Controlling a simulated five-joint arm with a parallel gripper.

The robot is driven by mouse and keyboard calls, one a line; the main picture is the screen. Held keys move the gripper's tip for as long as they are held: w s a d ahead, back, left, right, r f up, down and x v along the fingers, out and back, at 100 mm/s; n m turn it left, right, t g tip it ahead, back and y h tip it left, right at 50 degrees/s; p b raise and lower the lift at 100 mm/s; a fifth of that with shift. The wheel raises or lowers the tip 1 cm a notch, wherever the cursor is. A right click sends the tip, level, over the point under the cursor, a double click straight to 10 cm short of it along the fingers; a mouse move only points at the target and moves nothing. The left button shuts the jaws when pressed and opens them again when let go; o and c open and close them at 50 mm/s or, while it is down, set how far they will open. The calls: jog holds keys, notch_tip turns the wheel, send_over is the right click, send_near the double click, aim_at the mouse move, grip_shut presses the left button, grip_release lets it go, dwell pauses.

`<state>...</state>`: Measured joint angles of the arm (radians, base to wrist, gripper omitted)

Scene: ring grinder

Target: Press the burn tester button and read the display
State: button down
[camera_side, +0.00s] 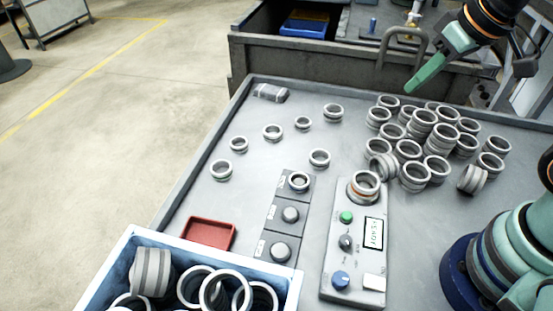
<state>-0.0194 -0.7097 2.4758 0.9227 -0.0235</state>
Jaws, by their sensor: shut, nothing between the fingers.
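The burn tester (330,262) is a grey box on the table, right of centre. A ring with an orange-brown band (364,187) sits at its far end. Below the ring are a small green button (346,217), a dark knob (346,242) and a blue knob (341,279). The white display (374,233) carries dark sideways text that looks like "READY", though it is small. My gripper (411,87) is at the upper right, its green fingers shut and empty. It is beyond the tester, apart from the button and high in the picture.
Many grey rings (424,121) stand clustered right of the tester's far end; several more are scattered left. A strip with three round stations (272,222) lies left of the tester. A red tray (208,233) and a white bin of rings (112,271) are at the near left.

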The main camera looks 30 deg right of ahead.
jog(key=a+f+n+g, duration=0.4)
jog(key=a+n+g, duration=0.2)
jog(key=a+n, duration=0.15)
jog(key=n+g+h, duration=0.4)
jog(key=n+g, duration=0.1)
jog(key=n, duration=0.2)
send_over(343, 215)
jog(key=shift+m, duration=0.25)
jog(key=shift+w+f, duration=0.1)
jog(key=shift+f, duration=2.85)
jog(key=shift+d, duration=0.1)
jog(key=shift+f, duration=4.45)
jog(key=shift+f, duration=0.1)
jog(key=shift+f, duration=0.3)
